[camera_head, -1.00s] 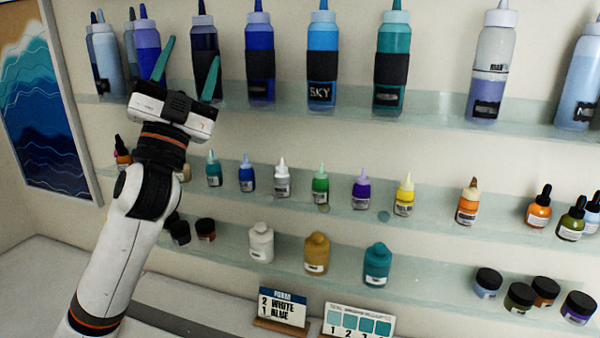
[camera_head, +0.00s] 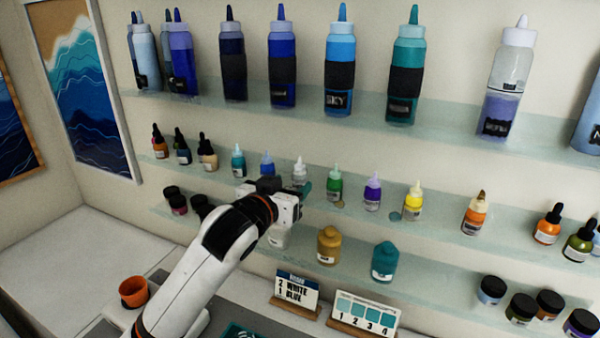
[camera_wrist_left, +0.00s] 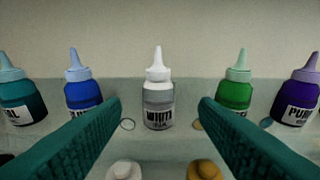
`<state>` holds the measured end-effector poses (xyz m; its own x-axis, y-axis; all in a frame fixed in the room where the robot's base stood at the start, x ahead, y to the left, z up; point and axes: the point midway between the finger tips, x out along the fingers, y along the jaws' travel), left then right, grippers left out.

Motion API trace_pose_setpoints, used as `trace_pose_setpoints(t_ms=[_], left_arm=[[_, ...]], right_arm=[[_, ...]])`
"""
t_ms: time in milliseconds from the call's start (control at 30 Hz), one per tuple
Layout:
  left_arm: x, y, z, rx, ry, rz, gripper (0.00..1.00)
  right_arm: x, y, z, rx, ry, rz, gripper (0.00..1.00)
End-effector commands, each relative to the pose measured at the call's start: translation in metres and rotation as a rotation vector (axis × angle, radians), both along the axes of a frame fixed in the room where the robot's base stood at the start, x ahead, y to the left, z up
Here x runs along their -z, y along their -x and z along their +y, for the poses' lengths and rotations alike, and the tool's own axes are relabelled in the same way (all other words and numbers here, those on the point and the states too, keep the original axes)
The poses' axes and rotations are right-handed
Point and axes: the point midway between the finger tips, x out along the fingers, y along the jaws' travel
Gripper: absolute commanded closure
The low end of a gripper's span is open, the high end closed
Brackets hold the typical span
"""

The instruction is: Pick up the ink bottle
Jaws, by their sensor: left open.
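Small ink bottles stand in a row on the middle glass shelf. A white ink bottle (camera_head: 300,172) with a pointed white cap is upright among them. In the left wrist view the white bottle (camera_wrist_left: 158,95) is centred between my two fingers and beyond their tips, and its label is partly readable. My left gripper (camera_head: 289,193) is open and empty in front of it; its teal fingers (camera_wrist_left: 160,112) are well apart. A blue bottle (camera_wrist_left: 84,90) stands left of the white one and a green bottle (camera_wrist_left: 234,85) right of it. My right gripper is not in view.
Purple (camera_head: 372,194) and yellow (camera_head: 413,202) bottles stand further right. Large squeeze bottles line the upper shelf (camera_head: 440,128). An orange cup (camera_head: 134,291) stands on the counter.

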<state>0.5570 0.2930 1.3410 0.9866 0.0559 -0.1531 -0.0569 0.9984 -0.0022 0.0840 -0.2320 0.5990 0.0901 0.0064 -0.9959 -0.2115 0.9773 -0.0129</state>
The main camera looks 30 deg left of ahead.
Motion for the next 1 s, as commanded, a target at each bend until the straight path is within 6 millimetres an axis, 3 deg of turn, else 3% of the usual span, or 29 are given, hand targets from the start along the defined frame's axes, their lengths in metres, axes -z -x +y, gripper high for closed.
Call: trace_pose_setpoints(t_ms=[167, 367, 500, 800, 1000], left_arm=[[0.0, -0.012, 0.001, -0.001, 0.0, 0.0, 0.45], [0.001, -0.039, 0.006, -0.002, -0.001, 0.002, 0.45], [0.006, -0.054, 0.006, 0.0, 0.0, -0.001, 0.45], [0.009, -0.058, 0.006, -0.001, -0.001, -0.003, 0.45], [0.009, -0.058, 0.006, -0.001, -0.001, -0.002, 0.76]], right_arm=[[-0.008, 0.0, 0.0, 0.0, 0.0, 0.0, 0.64], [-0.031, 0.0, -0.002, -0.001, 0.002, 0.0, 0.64], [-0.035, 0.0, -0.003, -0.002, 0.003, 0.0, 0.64], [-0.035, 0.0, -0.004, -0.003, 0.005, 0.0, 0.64], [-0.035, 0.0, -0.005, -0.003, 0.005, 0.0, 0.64]])
